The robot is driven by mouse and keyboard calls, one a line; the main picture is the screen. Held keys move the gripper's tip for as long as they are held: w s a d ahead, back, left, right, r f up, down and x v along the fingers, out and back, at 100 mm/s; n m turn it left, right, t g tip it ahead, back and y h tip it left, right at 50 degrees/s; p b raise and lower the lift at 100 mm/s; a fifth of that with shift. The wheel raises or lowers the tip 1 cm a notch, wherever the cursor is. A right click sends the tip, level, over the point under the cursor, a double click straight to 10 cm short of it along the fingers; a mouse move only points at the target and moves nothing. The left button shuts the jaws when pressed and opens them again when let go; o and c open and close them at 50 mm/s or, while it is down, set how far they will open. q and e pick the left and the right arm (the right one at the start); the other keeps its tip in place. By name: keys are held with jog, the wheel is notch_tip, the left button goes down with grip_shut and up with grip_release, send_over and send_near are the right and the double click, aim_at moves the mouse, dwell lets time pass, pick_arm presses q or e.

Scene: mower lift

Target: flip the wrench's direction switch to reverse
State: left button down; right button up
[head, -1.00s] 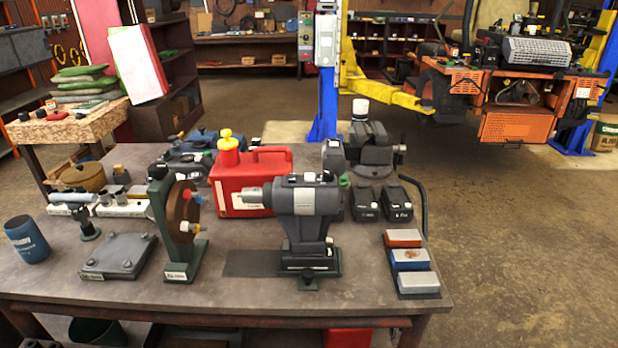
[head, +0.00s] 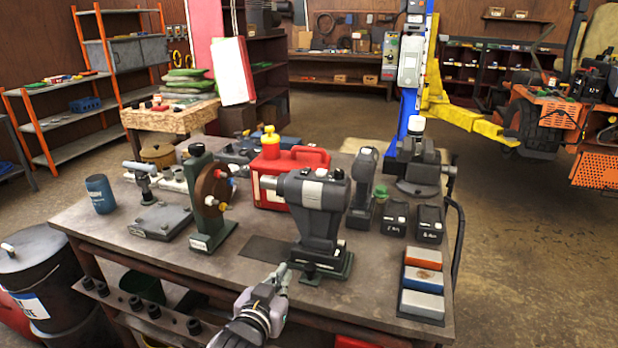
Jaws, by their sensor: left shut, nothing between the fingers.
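The wrench (head: 312,200), dark grey with a light grey band, stands upright on a dark stand (head: 320,264) near the table's front edge. Its nose points left. Its direction switch is too small to make out. My left gripper (head: 281,274) comes up from the bottom of the picture. It is shut and empty, in front of and below the wrench, by the front left of the stand. I cannot tell whether it touches the stand. My right gripper is not in view.
A green stand with a brown disc (head: 207,195) is left of the wrench, and a red jug (head: 290,168) is behind it. Batteries (head: 430,223) and colored blocks (head: 422,280) lie to the right. A dark drum (head: 45,270) stands left of the table (head: 130,243).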

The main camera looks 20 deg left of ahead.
pick_arm(q)
notch_tip(320, 180, up, 20)
jog(key=w+d+t+h, duration=0.1)
jog(key=w+t, duration=0.1)
jog(key=t, duration=0.4)
jog(key=shift+w+t, duration=0.2)
jog(key=shift+t, duration=0.1)
notch_tip(320, 180, up, 4)
jog(key=p, duration=0.3)
send_over(304, 171)
jog(key=s+d, duration=0.1)
jog(key=s, duration=0.3)
jog(key=shift+w+d+f, duration=0.15)
jog(key=shift+f, duration=2.25)
